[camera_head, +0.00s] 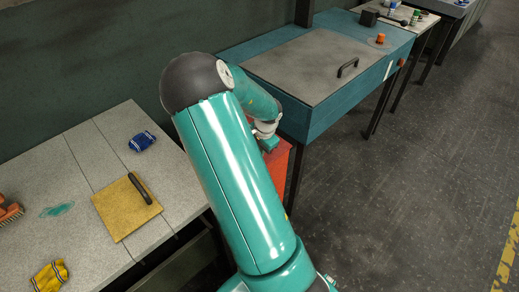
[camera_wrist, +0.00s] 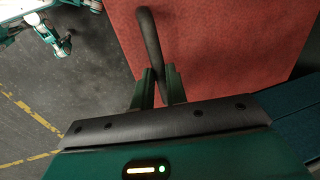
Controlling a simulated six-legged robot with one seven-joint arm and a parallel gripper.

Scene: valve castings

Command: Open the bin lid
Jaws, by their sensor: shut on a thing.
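A red bin stands between the grey bench and the teal tank in the head view, mostly hidden behind my arm. Its red lid (camera_wrist: 225,45) fills the upper right of the wrist view, with a dark curved bar handle (camera_wrist: 150,38) at its left side. My gripper (camera_wrist: 159,88) is shut on the lid handle, its two teal fingers on either side of the bar. In the head view my gripper (camera_head: 269,143) is low beside the teal tank, and the handle is hidden there. I cannot tell whether the lid is raised.
The teal tank (camera_head: 345,105) with a grey cover and black handle (camera_head: 347,67) stands close on the right. The grey bench (camera_head: 95,170) on the left holds a yellow board (camera_head: 122,212), a blue rag (camera_head: 142,141) and a yellow rag (camera_head: 49,275). Open floor (camera_head: 420,190) lies at right.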

